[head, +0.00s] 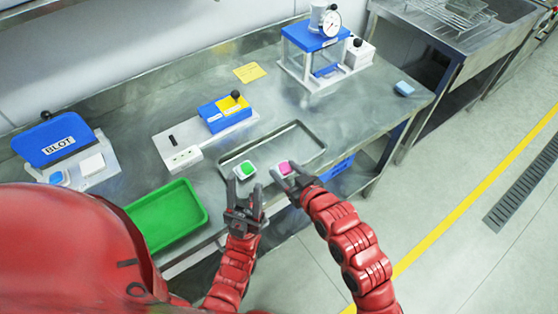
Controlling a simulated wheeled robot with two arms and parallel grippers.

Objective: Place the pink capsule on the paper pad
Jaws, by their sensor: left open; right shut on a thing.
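The pink capsule (285,168), a pink piece in a white casing, is at the right part of the metal tray. My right gripper (288,176) is shut on it; whether it touches the tray floor I cannot tell. My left gripper (244,192) is open and empty, just in front of a green capsule (245,170) at the tray's left side. A white pad (92,164), which looks like the paper pad, lies on the white base of the blue BLOT device (58,140) at the far left.
The metal tray (297,128) lies mid-bench. A green bin (168,214) stands between it and the BLOT device. Behind are a blue-and-yellow device (222,112), a yellow note (249,72) and a gauge stand (312,40). A blue block (404,88) lies at right.

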